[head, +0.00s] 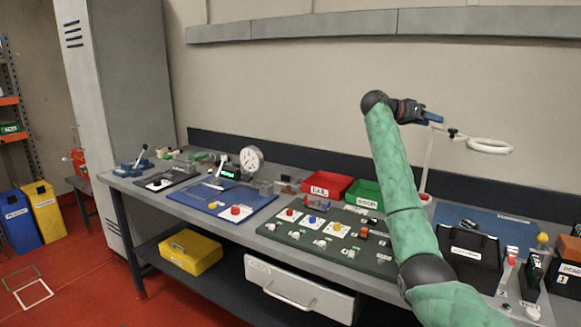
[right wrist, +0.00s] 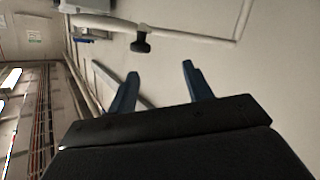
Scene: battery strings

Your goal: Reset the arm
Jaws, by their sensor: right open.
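My right arm, in a green sleeve, reaches up over the workbench (head: 262,214) in the head view. My right gripper (head: 432,117) is raised high above the bench, in front of the wall and beside the white ring lamp (head: 490,146). In the right wrist view the two blue fingers of my right gripper (right wrist: 160,80) stand apart with nothing between them. Part of a pale lamp arm with a dark knob (right wrist: 141,44) shows beyond the fingers. My left gripper is not in the head view.
A red bin (head: 327,186) and a green bin (head: 364,194) stand at the back of the bench. A blue board (head: 222,197) and a dark green board (head: 325,233) carry small parts. A black box (head: 469,256) stands at the right. A yellow case (head: 190,252) sits on the lower shelf.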

